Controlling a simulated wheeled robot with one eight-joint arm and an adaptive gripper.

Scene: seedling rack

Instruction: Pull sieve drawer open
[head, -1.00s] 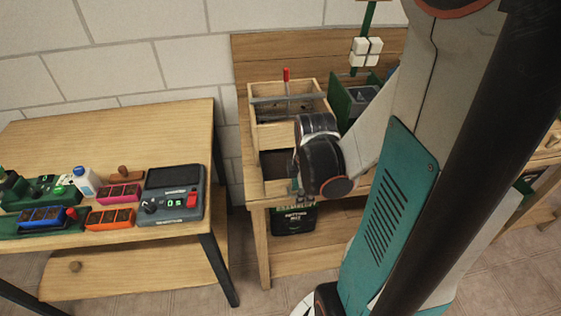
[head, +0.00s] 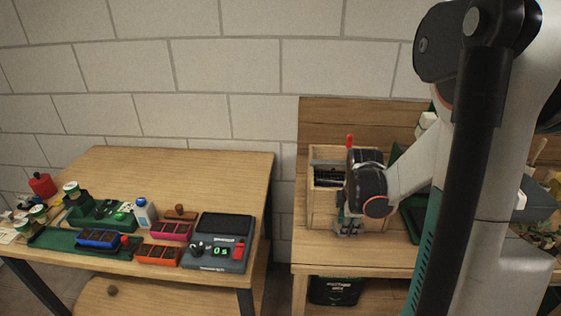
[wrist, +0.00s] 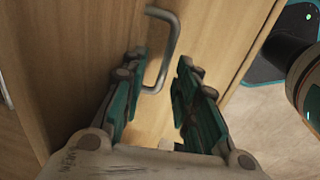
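The wooden sieve box (head: 322,208) stands on the wooden bench in the head view, with a dark mesh in its top. A bent grey metal handle (wrist: 172,45) sticks out from the plain wooden drawer front (wrist: 85,45) in the wrist view. My gripper (wrist: 162,70) is open, its two green-padded fingers pointing at this front. The handle's lower end lies between the fingertips, close to the left one; I cannot tell whether they touch. In the head view my gripper (head: 348,226) is low in front of the box, and my wrist hides its right part. The drawer looks shut.
A red-topped tool (head: 349,141) stands up at the box. A dark green item (head: 418,215) lies right of it. The left table (head: 200,165) holds a scale (head: 218,243), small colored trays and a bottle (head: 145,213). A gap separates table and bench.

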